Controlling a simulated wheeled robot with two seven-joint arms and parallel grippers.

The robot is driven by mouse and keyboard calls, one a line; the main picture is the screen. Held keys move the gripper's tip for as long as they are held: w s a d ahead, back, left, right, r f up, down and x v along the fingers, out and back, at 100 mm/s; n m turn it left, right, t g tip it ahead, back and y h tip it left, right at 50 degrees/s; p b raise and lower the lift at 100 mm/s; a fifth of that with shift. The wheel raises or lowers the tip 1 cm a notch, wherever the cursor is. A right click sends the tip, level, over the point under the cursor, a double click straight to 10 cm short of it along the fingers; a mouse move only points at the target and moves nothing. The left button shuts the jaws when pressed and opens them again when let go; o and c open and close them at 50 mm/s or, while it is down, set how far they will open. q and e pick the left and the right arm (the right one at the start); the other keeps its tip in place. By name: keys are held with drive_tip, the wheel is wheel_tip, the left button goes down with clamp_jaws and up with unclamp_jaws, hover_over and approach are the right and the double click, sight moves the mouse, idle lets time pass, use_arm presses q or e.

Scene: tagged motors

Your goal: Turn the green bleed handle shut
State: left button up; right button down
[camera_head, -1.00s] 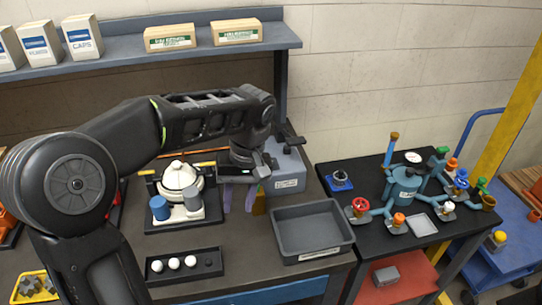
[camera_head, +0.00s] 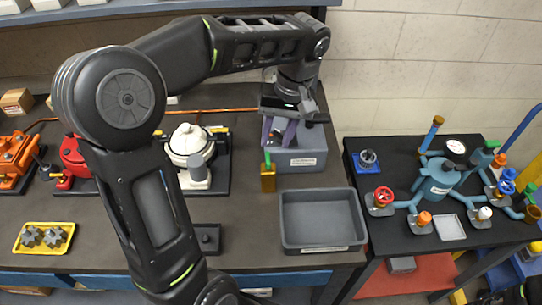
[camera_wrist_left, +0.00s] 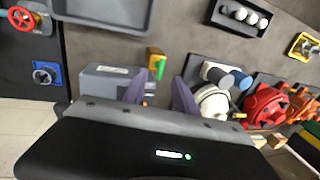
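A small brass block with a green handle (camera_head: 268,172) stands on the left bench, in front of a grey labelled box. It also shows in the wrist view (camera_wrist_left: 155,62). Another green handle (camera_head: 530,188) sits over a brass fitting at the right end of the teal valve assembly (camera_head: 438,186) on the black table. I cannot tell for sure which is the bleed handle. My left gripper (camera_head: 278,132) is by the grey box, behind the brass block. Its purple fingers (camera_wrist_left: 161,90) are apart and empty. My right gripper is out of view.
A grey tray (camera_head: 281,222) lies on the bench's right side. The grey box (camera_head: 308,162) is beside my gripper. A red wheel (camera_head: 380,198), orange knobs and a gauge crowd the valve assembly. A gap separates bench and black table.

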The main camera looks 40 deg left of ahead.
sight(269, 160)
use_arm(q)
drive_tip(key=f, duration=0.1)
drive_tip(key=f+b, duration=0.1)
drive_tip(key=f, duration=0.1)
drive_tip(key=f+b, duration=0.1)
drive_tip(key=shift+s+a+f, duration=0.35)
drive_tip(key=shift+a+f, duration=0.05)
drive_tip(key=shift+f, duration=0.35)
drive_tip(key=shift+s+a+f, duration=0.15)
drive_tip(key=shift+a+f, duration=0.05)
drive_tip(key=shift+f, duration=0.6)
drive_tip(key=shift+c, duration=0.4)
clamp_jaws()
